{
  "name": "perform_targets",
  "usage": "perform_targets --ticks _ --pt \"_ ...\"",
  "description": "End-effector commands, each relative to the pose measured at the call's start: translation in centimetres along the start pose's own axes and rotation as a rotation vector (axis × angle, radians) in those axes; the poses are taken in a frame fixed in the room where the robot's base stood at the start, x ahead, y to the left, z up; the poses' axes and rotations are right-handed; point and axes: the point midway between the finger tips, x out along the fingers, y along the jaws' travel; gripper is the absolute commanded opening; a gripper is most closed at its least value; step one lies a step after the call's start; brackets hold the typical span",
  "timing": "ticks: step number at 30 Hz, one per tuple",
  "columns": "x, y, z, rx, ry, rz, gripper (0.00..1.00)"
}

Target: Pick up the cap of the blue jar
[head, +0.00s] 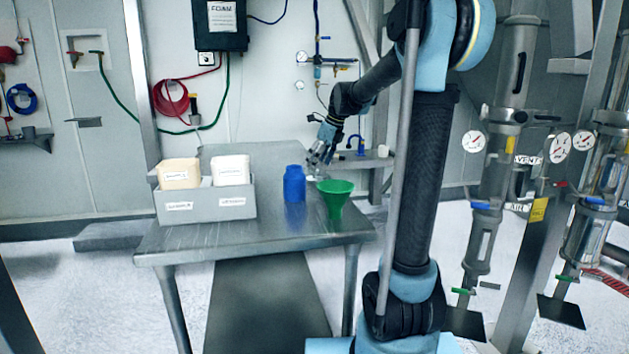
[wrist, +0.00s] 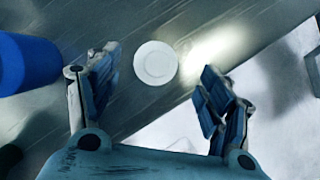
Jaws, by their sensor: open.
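The blue jar (head: 294,184) stands upright on the metal table, left of the green funnel. Part of its blue side also shows at the left edge of the wrist view (wrist: 25,62). A round white disc, which looks like the cap (wrist: 156,62), lies flat on the table near its edge. My gripper (head: 320,158) is above the table, behind the funnel and to the right of the jar. In the wrist view its two fingers (wrist: 160,78) are spread wide, with the disc showing between their tips. Nothing is held.
The green funnel (head: 335,197) stands near the table's right edge. A grey bin (head: 205,205) with two labelled tubs sits at the table's left. The table top (head: 270,229) is clear in front. Pipes with gauges (head: 509,150) stand at the right.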

Motion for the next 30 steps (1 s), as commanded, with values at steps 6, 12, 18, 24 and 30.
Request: perform_targets --ticks 6,12,18,24,30 --pt "3.0 0.3 0.1 -0.001 0.000 0.000 0.73" --pt "4.4 0.3 0.1 -0.001 0.000 0.000 0.73" --pt "4.4 0.2 0.1 0.000 0.000 -0.001 0.73" --pt "4.4 0.2 0.0 0.001 0.000 -0.001 0.39" --pt "4.4 0.2 0.0 0.002 0.000 -0.001 0.38"
